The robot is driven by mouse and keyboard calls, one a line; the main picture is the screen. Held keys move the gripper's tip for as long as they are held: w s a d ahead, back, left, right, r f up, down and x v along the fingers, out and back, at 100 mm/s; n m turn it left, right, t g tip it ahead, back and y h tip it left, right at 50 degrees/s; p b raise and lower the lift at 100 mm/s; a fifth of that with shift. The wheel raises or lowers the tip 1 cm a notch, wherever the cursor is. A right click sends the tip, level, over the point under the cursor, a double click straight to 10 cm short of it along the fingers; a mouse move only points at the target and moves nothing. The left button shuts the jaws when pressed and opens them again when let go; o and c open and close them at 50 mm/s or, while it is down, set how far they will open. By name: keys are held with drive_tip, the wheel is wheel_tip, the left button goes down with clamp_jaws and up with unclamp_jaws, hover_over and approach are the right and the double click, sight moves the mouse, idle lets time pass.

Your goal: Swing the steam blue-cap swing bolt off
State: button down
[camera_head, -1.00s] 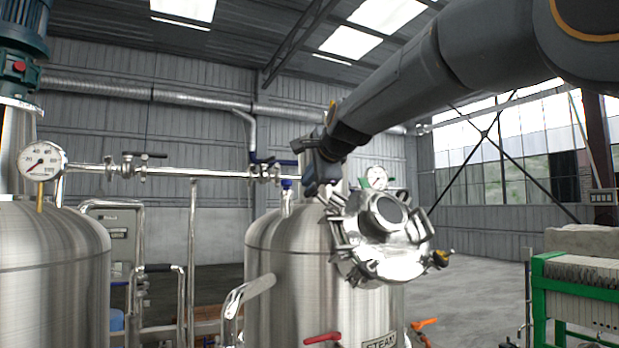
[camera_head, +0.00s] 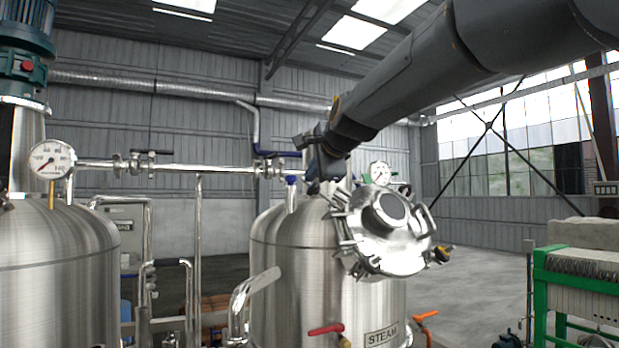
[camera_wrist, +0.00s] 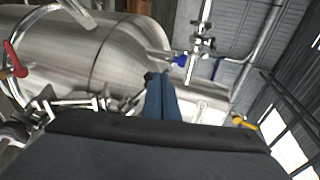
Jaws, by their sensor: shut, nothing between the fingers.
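The steam tank (camera_head: 290,265) is a brushed steel vessel with a STEAM label. Its round manway lid (camera_head: 413,252) faces forward at the upper right, with several swing bolts (camera_head: 345,240) around its rim. I cannot pick out a blue cap on any of these bolts. My gripper (camera_head: 314,188) is beside the upper left of the lid, above the tank's shoulder, and partly in shadow. In the wrist view my gripper (camera_wrist: 160,82) shows its blue fingers shut together and empty, with the tank's steel body (camera_wrist: 125,50) beyond. I cannot tell whether the fingertips touch anything.
A blue-topped pipe stub (camera_head: 291,181) stands on the tank left of my gripper. A pressure gauge (camera_head: 381,173) is behind the lid. A red-handled valve (camera_head: 326,330) is low in front. Another tank (camera_head: 55,250) is at left, a green-framed press (camera_head: 541,290) at right.

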drive_tip(key=a+b+v, duration=0.1)
drive_tip(key=b+v, duration=0.2)
drive_tip(key=v, duration=0.6)
drive_tip(key=shift+s+r, duration=0.4)
drive_tip(key=shift+r, duration=0.05)
drive_tip(key=shift+d, duration=0.1)
